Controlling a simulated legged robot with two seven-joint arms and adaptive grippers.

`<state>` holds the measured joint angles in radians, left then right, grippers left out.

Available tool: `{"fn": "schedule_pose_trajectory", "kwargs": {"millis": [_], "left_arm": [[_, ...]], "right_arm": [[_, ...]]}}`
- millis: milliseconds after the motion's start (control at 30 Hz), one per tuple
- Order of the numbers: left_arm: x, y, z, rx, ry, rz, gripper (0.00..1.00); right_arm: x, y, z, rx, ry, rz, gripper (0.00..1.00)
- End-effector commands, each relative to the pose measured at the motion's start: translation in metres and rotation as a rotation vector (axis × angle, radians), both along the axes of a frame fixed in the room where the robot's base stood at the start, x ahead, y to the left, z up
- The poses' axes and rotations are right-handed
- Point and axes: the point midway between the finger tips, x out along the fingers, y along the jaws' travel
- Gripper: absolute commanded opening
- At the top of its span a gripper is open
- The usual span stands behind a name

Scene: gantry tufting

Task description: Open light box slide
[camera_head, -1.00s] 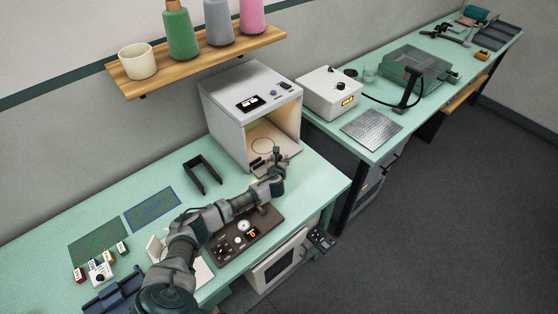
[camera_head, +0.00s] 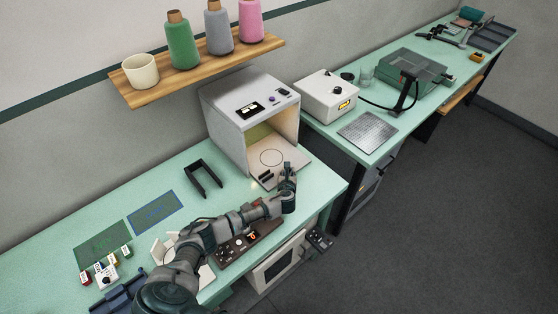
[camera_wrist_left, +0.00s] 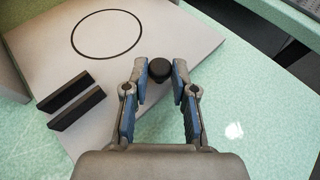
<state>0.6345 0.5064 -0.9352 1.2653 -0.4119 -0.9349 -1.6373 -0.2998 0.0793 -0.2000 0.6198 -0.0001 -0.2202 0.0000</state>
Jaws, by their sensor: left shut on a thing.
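The light box (camera_head: 225,125) is a grey-white box with an open front, standing at the back of the green bench. Its pale slide plate (camera_head: 290,157), marked with a black circle, sticks out of the opening towards the bench's front edge. Two short black bars (camera_wrist_left: 75,98) lie on the plate in the left wrist view. My left gripper (camera_head: 288,167) is at the plate's outer corner. In the left wrist view, its fingers (camera_wrist_left: 160,78) are closed around a small black knob (camera_wrist_left: 159,69) at the plate's edge. My right gripper is not in view.
A dark control panel (camera_head: 238,245) lies under my left arm. A black U-shaped bracket (camera_head: 203,180) stands left of the light box. A white box (camera_head: 327,98) and perforated metal plate (camera_head: 367,131) are on the far bench. A shelf (camera_head: 200,70) holds thread cones above.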

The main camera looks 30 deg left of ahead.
Motion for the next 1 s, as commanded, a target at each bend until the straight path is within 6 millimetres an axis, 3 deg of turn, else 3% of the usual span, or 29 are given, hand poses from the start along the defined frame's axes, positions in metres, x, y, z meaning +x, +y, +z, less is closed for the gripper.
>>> {"fn": "schedule_pose_trajectory", "kwargs": {"millis": [33,233,600,633,700,733,1000], "left_arm": [[-0.006,-0.015,0.005,-0.004,0.006,-0.001,0.0],[-0.02,-0.047,0.002,-0.003,0.002,0.001,0.0],[-0.022,-0.052,0.0,0.0,0.0,0.002,0.0],[-0.022,-0.052,0.0,0.0,0.0,0.002,0.28],[-0.022,-0.052,0.0,0.0,0.0,0.002,0.46],[-0.022,-0.052,0.0,0.0,0.0,0.002,0.5],[-0.023,-0.052,0.0,-0.001,0.0,0.003,0.5]], "right_arm": [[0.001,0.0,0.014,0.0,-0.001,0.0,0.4],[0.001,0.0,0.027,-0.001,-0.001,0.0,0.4],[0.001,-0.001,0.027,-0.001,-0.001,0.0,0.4],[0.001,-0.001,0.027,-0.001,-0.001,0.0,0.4],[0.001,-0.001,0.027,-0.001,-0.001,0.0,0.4],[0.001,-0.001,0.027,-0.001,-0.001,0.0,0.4],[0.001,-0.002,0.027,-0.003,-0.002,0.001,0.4]]}}
